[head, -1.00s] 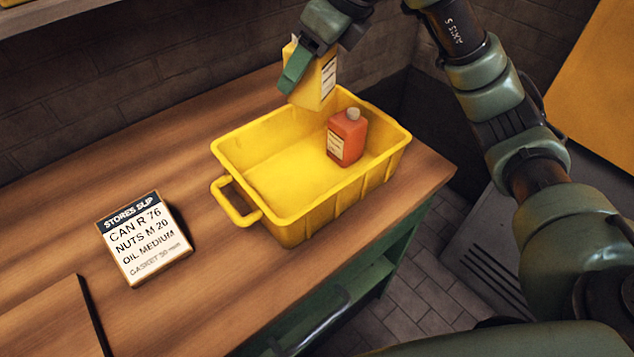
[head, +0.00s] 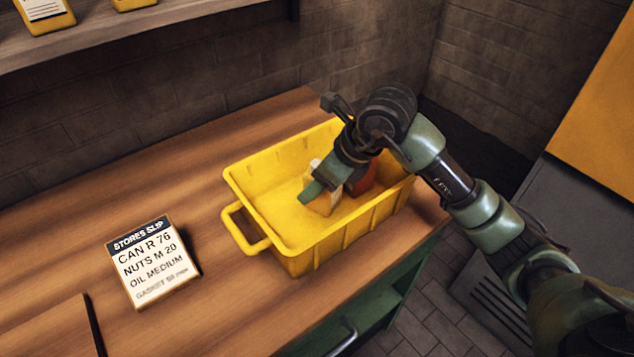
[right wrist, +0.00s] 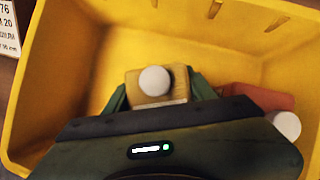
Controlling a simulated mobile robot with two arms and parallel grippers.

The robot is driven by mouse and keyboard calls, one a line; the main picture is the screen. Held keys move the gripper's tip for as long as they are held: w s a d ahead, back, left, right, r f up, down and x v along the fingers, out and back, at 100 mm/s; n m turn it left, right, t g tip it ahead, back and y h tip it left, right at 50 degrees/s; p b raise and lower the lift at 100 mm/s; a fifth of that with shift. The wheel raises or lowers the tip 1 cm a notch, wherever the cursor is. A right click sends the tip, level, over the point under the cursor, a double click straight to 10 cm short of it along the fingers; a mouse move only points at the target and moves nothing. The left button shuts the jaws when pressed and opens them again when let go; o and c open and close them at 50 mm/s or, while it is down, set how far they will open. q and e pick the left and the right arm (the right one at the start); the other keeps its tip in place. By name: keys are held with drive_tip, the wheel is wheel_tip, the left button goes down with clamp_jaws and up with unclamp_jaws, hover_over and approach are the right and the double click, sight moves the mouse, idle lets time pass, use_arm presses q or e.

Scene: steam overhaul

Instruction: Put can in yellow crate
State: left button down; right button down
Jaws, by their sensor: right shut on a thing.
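The yellow crate (head: 290,246) stands on the wooden bench, open at the top. My right gripper (head: 322,191) reaches down into it and is shut on a yellow can (head: 325,202) with a pale cap. In the right wrist view the can (right wrist: 150,88) sits between the two fingers, its white cap facing the camera, low inside the crate. Whether its base touches the crate floor cannot be told. A red bottle (head: 364,180) is in the crate just right of the held can, partly hidden by my gripper. My left gripper is not in view.
A stores slip block (head: 153,262) reading "CAN R 76, NUTS M 20, OIL MEDIUM" stands on the bench left of the crate. A shelf (head: 150,30) with yellow cans (head: 45,12) is at the upper left. The crate's left part is free.

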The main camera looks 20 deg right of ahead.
drive_tip(key=shift+f, duration=0.2)
drive_tip(key=shift+f, duration=0.2)
drive_tip(key=c, duration=0.8)
unclamp_jaws()
drive_tip(key=shift+r, duration=0.15)
drive_tip(key=shift+r, duration=0.2)
drive_tip(key=v, duration=1.1)
drive_tip(key=shift+s+d+r, duration=0.15)
drive_tip(key=shift+s+r, duration=0.05)
drive_tip(key=shift+r, duration=0.05)
